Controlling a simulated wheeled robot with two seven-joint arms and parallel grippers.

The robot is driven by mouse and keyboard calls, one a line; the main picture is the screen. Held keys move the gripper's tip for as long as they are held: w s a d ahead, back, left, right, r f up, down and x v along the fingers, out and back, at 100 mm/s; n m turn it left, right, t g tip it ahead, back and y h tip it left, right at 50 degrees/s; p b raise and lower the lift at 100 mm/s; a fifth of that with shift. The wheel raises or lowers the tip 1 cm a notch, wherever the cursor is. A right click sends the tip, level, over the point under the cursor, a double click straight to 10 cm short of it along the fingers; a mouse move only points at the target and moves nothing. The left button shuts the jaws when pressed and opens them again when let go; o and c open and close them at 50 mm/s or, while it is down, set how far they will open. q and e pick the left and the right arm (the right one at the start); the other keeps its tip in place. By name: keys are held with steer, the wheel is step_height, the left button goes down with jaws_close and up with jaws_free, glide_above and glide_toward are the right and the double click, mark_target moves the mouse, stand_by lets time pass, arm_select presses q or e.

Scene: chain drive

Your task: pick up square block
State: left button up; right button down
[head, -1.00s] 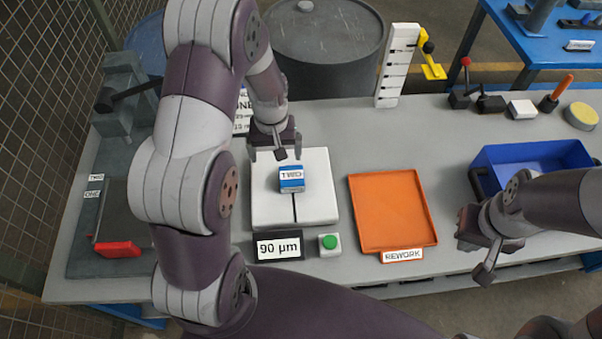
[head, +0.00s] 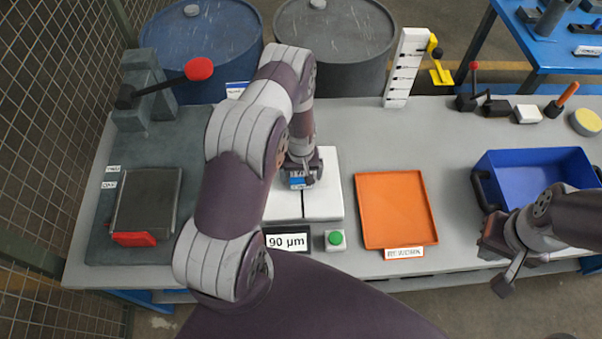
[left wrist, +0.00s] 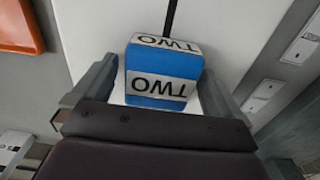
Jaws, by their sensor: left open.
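The square block (head: 298,182) is blue with a white band reading "TWO". It rests on the white two-part plate (head: 322,205). My left gripper (head: 300,176) is over the block, hiding most of it in the head view. In the left wrist view the block (left wrist: 160,75) sits between the two spread fingers of the left gripper (left wrist: 158,88), with a gap on at least the left side. My right gripper (head: 492,245) is at the right, in front of the blue bin; its jaw opening is unclear.
An orange tray (head: 395,208) labelled REWORK lies right of the plate. A "90 µm" display (head: 287,241) and a green button (head: 336,239) stand in front. A blue bin (head: 530,170) is at the right. A lever press (head: 145,100) with a red knob stands at the left.

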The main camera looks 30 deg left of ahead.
arm_select(q)
steer(key=c, duration=1)
steer(key=shift+r, duration=0.1)
steer(key=c, duration=0.4)
